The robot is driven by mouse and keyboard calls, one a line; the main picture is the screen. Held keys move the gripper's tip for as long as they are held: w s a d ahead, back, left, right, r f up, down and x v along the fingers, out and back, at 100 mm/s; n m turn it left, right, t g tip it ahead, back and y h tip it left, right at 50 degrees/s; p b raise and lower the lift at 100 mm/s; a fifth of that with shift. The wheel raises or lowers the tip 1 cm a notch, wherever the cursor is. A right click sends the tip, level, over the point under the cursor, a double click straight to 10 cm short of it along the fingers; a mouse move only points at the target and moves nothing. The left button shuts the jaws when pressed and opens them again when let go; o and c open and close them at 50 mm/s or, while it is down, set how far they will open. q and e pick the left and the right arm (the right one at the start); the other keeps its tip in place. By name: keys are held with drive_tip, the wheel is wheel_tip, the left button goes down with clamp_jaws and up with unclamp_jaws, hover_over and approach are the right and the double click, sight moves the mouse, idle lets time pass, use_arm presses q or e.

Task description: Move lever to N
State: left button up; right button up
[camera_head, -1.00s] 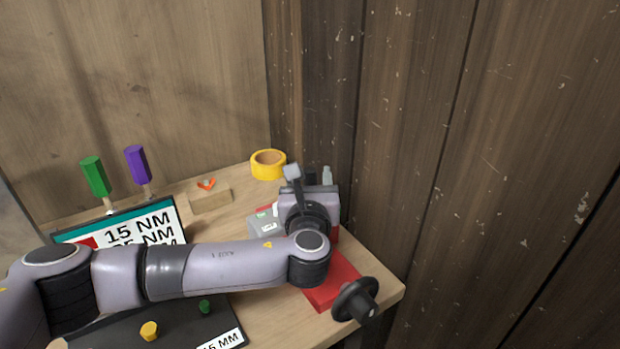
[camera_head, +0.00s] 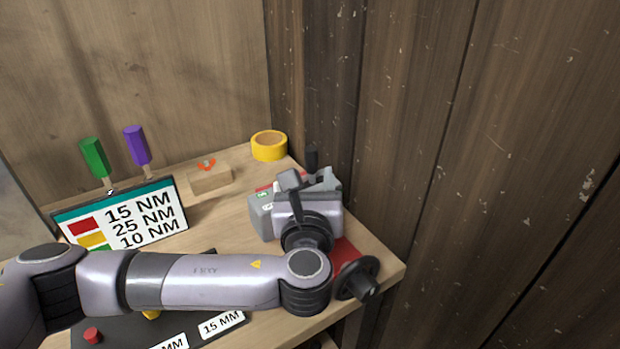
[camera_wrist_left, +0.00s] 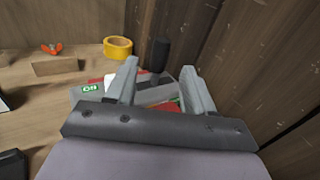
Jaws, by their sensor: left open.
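A grey device (camera_head: 262,217) with a green-and-white label stands near the right end of the bench on a red base (camera_head: 345,250). A black upright lever handle (camera_head: 312,157) shows just beyond my left gripper (camera_head: 322,182). In the left wrist view the same black handle (camera_wrist_left: 157,54) appears between the fingertips of the left gripper (camera_wrist_left: 160,72), which are spread and empty. I cannot tell how far ahead of the fingers it is. The gripper hides much of the device, and no N mark is readable. My right gripper is not in view.
A black handwheel (camera_head: 357,279) sticks out at the bench's front right. Yellow tape (camera_head: 269,146), a wooden block (camera_head: 210,180), green and purple handles (camera_head: 94,158) and a torque sign (camera_head: 125,218) are to the left. A wooden wall (camera_head: 450,150) stands close on the right.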

use_arm(q)
drive_tip(key=c, duration=0.5)
drive_tip(key=shift+w+d+r+h, duration=0.15)
drive_tip(key=shift+w+r+h, duration=0.05)
drive_tip(key=shift+r+h, duration=0.15)
clamp_jaws()
drive_tip(key=s+d+r+m+g+h+b, duration=0.1)
drive_tip(key=d+r+h, duration=0.2)
drive_tip(key=r+h, duration=0.45)
drive_tip(key=s+d+r+m+g+h+b, duration=0.1)
drive_tip(key=s+d+r+g+h+b, duration=0.15)
drive_tip(key=r+h, duration=0.55)
drive_tip(key=n+g+y+b, duration=0.3)
drive_tip(key=n+g+y, duration=0.4)
drive_tip(key=n+y, duration=0.25)
approach(311, 160)
drive_tip(key=s+a, duration=0.4)
drive_tip(key=a, duration=0.2)
drive_tip(key=shift+n, duration=0.45)
drive_tip(key=p+x, duration=0.1)
drive_tip(key=x, duration=0.7)
drive_tip(key=shift+d+f+p, duration=0.2)
drive_tip(key=shift+d+p, duration=0.15)
drive_tip(key=shift+w+d+f+p, duration=0.15)
drive_tip(key=shift+w+d+p, duration=0.4)
drive_tip(key=shift+w+d, duration=1.05)
drive_tip(key=shift+w, duration=0.05)
